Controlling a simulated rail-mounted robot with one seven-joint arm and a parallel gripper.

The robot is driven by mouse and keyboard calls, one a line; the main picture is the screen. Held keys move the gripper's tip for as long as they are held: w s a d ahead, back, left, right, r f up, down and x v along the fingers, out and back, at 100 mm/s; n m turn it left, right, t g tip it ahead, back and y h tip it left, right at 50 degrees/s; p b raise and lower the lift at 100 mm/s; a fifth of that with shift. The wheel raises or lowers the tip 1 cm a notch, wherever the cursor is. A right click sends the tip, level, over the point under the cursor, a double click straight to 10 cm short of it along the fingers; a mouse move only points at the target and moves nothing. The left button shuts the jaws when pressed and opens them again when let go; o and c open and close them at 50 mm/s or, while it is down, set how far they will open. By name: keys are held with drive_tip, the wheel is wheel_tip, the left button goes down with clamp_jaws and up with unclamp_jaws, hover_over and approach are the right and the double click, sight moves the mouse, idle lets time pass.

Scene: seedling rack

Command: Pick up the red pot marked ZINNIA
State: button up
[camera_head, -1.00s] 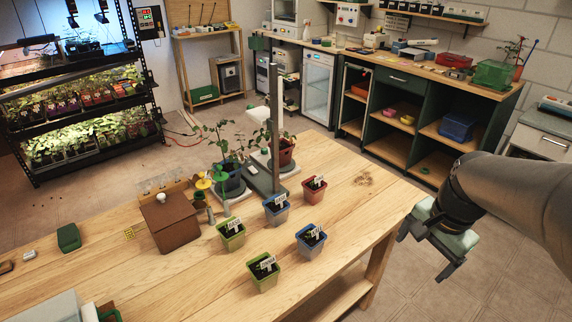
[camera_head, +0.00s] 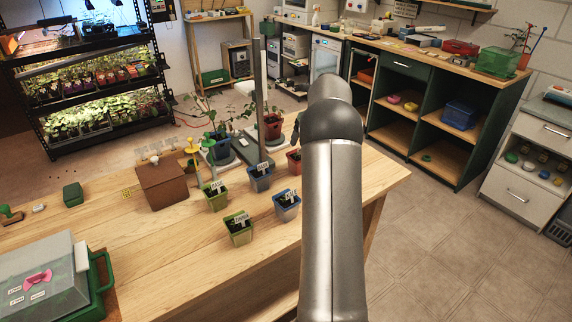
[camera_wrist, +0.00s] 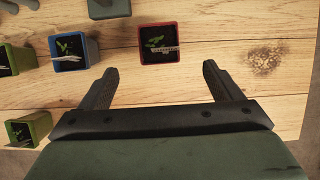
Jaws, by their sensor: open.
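A small red pot (camera_head: 294,161) stands on the wooden table in the head view, partly hidden behind my arm. In the wrist view the red pot (camera_wrist: 159,44) is seen from above, with dark soil, a green seedling and a white label too small to read. My gripper (camera_wrist: 160,77) is open and empty, its two fingers pointing toward the red pot. The pot lies ahead of the fingertips and between their lines, apart from them. In the head view my gripper is mostly hidden behind my arm.
Two blue pots (camera_head: 287,206) (camera_head: 260,178) and two green pots (camera_head: 238,229) (camera_head: 216,195) stand left of the red pot. A grey post (camera_head: 258,92) and a larger potted plant (camera_head: 272,124) are behind it. Bare tabletop (camera_wrist: 261,38) lies right of the pot.

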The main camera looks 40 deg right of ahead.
sight(297, 159)
drive_tip(key=x, duration=0.8)
drive_tip(key=shift+w+f+p, duration=0.15)
drive_tip(key=shift+f+p, duration=0.2)
drive_tip(key=shift+p+x, duration=0.55)
drive_tip(key=shift+x, duration=2.1)
drive_tip(key=shift+a, duration=0.15)
drive_tip(key=c, duration=1.1)
